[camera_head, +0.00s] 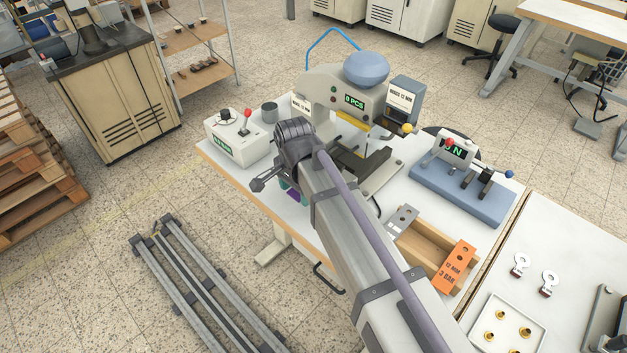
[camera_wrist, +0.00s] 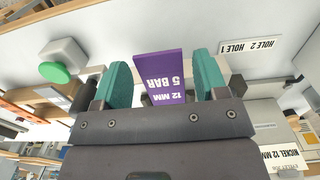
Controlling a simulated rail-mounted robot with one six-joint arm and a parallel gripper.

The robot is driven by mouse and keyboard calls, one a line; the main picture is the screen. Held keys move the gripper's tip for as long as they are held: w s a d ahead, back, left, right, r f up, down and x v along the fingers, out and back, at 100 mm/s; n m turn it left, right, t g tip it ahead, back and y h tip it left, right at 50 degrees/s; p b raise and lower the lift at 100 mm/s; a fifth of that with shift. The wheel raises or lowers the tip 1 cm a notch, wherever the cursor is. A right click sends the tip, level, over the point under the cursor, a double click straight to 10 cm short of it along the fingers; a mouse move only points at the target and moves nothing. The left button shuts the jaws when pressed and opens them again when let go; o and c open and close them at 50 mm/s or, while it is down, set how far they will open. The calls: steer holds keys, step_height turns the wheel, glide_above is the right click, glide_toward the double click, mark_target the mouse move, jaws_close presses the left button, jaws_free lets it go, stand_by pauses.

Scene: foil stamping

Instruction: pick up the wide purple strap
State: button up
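The purple strap (camera_wrist: 160,76), marked 12 MM 5 BAR, stands between the two teal fingers of my gripper (camera_wrist: 161,82) in the wrist view. A gap shows between the strap and the finger on each side, so the gripper is open around it. Its lower end is hidden behind the gripper body. In the head view only a small purple patch (camera_head: 293,195) shows by the teal fingers of my gripper (camera_head: 287,188), at the near edge of the white table. My arm hides most of that spot.
The stamping press (camera_head: 345,100) stands behind my gripper. A control box (camera_head: 238,138) with a red-knobbed lever is to the left. A wooden holder (camera_head: 425,247) with an orange strap (camera_head: 457,267) is to the right. A blue fixture (camera_head: 462,190) stands farther right.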

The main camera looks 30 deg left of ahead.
steer(key=c, duration=0.8)
steer(key=shift+o, duration=0.2)
step_height(320, 180, up, 10)
steer(key=p, duration=1)
steer(key=shift+r, duration=0.25)
steer(key=shift+r+p, duration=1.5)
steer(key=shift+p, duration=0.25)
step_height(320, 180, up, 3)
steer(key=p, duration=0.3)
